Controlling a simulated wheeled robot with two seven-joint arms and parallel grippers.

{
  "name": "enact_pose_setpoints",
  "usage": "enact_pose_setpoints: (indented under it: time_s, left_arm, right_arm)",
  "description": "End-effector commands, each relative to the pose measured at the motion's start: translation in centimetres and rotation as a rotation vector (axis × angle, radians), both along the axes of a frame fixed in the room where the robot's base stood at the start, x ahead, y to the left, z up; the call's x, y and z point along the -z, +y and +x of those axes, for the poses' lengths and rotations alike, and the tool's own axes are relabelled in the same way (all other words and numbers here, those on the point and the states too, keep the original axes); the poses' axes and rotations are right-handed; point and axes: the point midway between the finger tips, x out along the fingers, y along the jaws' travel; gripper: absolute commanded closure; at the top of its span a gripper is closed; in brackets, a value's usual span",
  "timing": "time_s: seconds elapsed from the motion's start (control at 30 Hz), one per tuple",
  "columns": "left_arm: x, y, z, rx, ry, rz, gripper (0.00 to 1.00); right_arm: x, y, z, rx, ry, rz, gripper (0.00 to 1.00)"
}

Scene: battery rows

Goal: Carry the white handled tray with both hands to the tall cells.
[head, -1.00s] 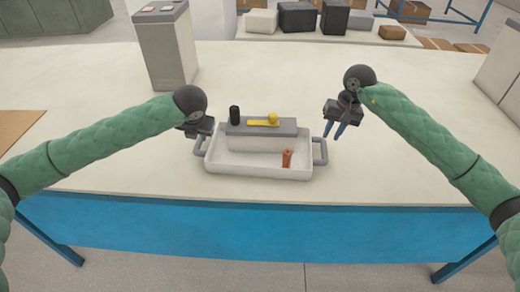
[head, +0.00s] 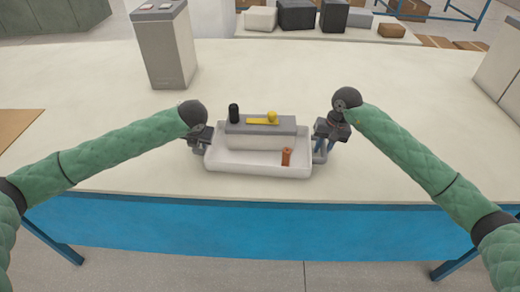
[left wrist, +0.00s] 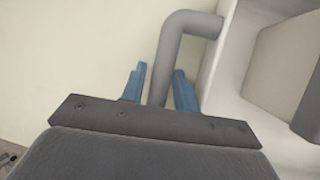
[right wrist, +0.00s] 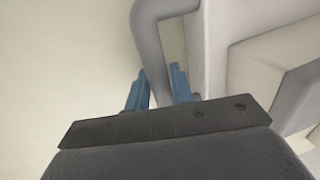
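The white tray (head: 225,165) with grey side handles sits on the pale table. A grey-topped block (head: 260,130) stands in it, with a black cylinder (head: 234,113) and a yellow piece (head: 262,121) on top. An orange-brown cylinder (head: 286,157) stands in the tray's front right. My left gripper (head: 200,146) is at the left handle; in the left wrist view its blue fingers (left wrist: 160,88) stand apart on either side of the handle (left wrist: 172,50). My right gripper (head: 322,146) is at the right handle; its fingers (right wrist: 159,88) stand apart around that handle (right wrist: 150,40).
A tall grey block (head: 166,48), possibly the tall cells, stands at the back left of the table. Another grey block (head: 503,75) is at the right edge. A brown board (head: 15,128) lies at far left. The table between is clear.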

Motion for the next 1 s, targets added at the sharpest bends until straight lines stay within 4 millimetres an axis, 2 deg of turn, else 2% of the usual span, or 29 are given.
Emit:
enact_pose_setpoints:
  time_s: [0.13,0.23,0.3,0.67,1.0]
  left_arm:
    - [0.0,0.0,0.0,0.000,0.000,0.000,0.71]
    - [0.0,0.0,0.0,0.000,0.000,0.000,0.91]
    - [0.0,0.0,0.0,0.000,0.000,0.000,1.00]
    - [-0.3,0.0,0.0,-0.001,-0.001,0.000,1.00]
    - [-2.1,0.1,0.0,-0.001,-0.001,0.000,1.00]
  right_arm:
    - [0.0,0.0,0.0,0.000,0.000,0.000,0.79]
    - [0.0,0.0,0.0,0.000,0.000,0.000,0.98]
    - [0.0,0.0,0.0,0.000,0.000,0.000,1.00]
    - [-0.3,0.0,0.0,0.000,-0.001,0.000,1.00]
    - [-2.1,-0.1,0.0,0.000,-0.001,0.000,1.00]
